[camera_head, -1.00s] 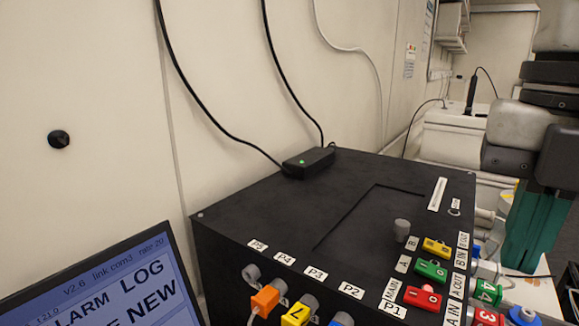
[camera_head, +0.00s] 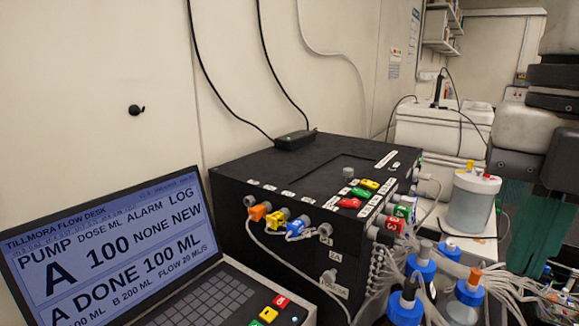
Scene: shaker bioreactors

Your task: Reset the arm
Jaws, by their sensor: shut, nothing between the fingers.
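My arm's grey and black links (camera_head: 525,128) fill the right edge of the picture. Its fingertips are not visible, so my gripper cannot be seen. The links hang right of the black pump box (camera_head: 250,165) and appear apart from it. A teal shape (camera_head: 508,215) shows below the links; I cannot tell what it is.
A laptop (camera_head: 110,240) at lower left reads "A DONE 100 ML". Colored connectors and tubes line the pump box. Blue-capped bottles (camera_head: 420,265) crowd the lower right. A clear vessel with a white lid (camera_head: 472,205) stands behind them. A white machine (camera_head: 440,125) is farther back.

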